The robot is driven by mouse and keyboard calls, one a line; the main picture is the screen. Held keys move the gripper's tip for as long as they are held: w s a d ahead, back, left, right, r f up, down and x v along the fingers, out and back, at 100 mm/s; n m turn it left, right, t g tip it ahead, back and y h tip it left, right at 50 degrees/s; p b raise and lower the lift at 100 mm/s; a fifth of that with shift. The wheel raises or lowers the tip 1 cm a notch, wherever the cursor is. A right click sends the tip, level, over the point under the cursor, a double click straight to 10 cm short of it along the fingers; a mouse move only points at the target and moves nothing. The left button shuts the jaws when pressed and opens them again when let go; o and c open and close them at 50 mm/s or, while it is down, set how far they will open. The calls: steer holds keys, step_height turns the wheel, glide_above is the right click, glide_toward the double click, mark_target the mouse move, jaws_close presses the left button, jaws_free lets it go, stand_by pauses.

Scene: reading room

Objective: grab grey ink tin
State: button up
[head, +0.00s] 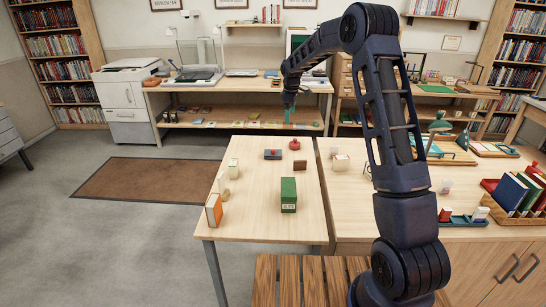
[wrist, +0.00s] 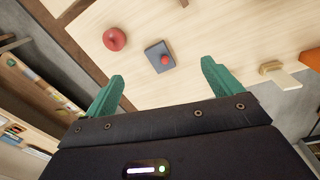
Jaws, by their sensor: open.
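In the head view my gripper (head: 289,115) hangs beyond the far end of the table, apart from the tin.
A round red object (head: 294,145) and a small brown block (head: 300,165) are close to the tin. A green box (head: 289,195) stands nearer, an orange box (head: 214,210) at the left edge. Cream objects (head: 233,168) stand at left. Bare tabletop lies between them.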

mark_target(273, 155)
steer(key=shift+w+a+f+n+g, duration=0.15)
steer(key=shift+w+a+f+n, duration=0.75)
steer(key=shift+f, duration=3.2)
steer(key=shift+w+a+f+n+g, duration=0.15)
steer(key=shift+w+a+f, duration=1.3)
steer(key=shift+f, duration=2.65)
steer(key=shift+w+a+f+n+g, duration=0.1)
steer(key=shift+w+a+f+n, duration=0.5)
steer(key=shift+a+f, duration=2.35)
steer(key=shift+d+f, duration=1.15)
steer(key=shift+c, duration=0.4)
steer(key=c, duration=1.3)
steer(key=shift+r, duration=0.15)
